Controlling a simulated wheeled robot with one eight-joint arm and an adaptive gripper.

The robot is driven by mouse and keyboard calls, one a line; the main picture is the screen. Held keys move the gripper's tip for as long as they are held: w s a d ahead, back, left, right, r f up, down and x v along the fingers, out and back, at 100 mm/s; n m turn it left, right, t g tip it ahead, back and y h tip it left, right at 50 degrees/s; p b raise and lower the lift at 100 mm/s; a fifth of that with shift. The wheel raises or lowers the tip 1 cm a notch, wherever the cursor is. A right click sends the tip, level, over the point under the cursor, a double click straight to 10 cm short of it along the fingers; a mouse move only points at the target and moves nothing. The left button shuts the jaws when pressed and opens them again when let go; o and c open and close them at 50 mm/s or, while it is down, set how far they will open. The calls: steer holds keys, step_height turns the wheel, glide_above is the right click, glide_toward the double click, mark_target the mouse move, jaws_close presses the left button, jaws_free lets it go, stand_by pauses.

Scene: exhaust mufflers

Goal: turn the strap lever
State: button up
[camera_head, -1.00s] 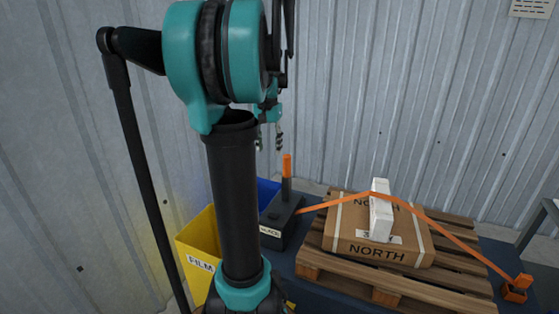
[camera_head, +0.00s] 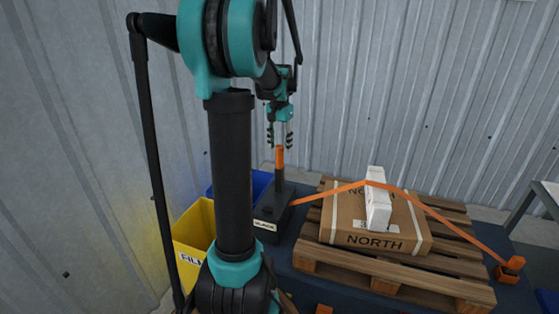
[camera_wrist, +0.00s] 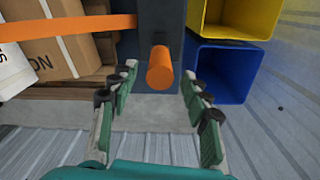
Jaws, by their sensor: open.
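The strap lever (camera_head: 279,164) has an orange grip on a dark shaft and stands upright on a dark base box (camera_head: 277,205) with a white label. In the wrist view the lever's round orange end (camera_wrist: 160,68) shows between my fingers, slightly ahead of the tips. My gripper (camera_head: 279,135) is open and above the lever in the head view; its two fingers also show apart in the wrist view (camera_wrist: 158,82). I see no finger touching the lever. An orange strap (camera_head: 330,192) runs from the base box over a carton (camera_head: 340,222) to an orange anchor (camera_head: 509,270).
The carton, marked NORTH, lies on a wooden pallet (camera_head: 455,282) with a white block (camera_head: 377,205) under the strap. A yellow bin (camera_head: 190,235) and a blue bin (camera_head: 260,180) stand left of the base box. A corrugated wall (camera_head: 400,90) is behind.

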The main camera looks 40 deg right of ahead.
mark_target(280, 160)
step_height(280, 160, down, 7)
steer(key=shift+r, duration=0.1)
steer(key=shift+c, duration=0.5)
jaws_close()
